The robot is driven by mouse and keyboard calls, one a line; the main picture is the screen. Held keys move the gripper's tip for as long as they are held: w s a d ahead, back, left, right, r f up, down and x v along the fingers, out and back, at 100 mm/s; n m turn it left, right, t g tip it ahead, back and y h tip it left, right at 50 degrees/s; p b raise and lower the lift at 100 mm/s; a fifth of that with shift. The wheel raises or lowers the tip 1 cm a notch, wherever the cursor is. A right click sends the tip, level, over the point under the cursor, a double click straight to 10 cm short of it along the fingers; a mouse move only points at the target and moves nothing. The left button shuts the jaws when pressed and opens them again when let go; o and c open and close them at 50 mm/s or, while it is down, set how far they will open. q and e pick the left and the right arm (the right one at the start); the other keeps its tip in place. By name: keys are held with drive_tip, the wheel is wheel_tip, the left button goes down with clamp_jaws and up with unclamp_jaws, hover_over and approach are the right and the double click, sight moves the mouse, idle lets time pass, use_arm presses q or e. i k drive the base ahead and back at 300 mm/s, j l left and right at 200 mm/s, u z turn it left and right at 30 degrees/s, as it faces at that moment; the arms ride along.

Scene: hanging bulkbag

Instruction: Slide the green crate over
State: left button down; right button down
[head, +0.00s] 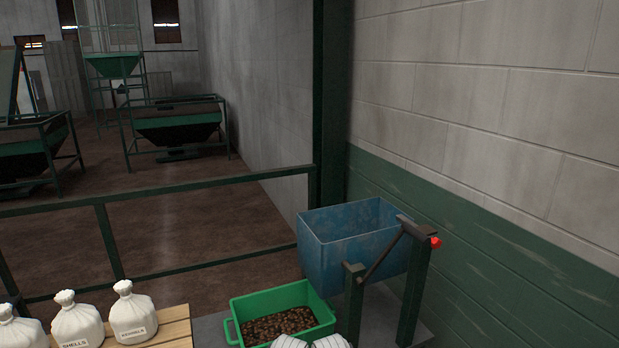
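The green crate (268,301) stands at the bottom centre of the head view, on a grey surface (210,329). It is open at the top and holds many small brown pieces that look like nuts. A handle shows on its left side.
A blue open bin (340,262) sits behind and right of the crate, beside a dark green frame (413,285) with a red knob (435,242). White sacks (132,312) stand on wooden boards (174,324) at left. A green railing (190,186) runs behind.

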sight(295, 310)
drive_tip(key=i+j, duration=0.2)
drive_tip(key=i, duration=0.2)
drive_tip(key=i+j, duration=0.2)
drive_tip(key=i, duration=0.25)
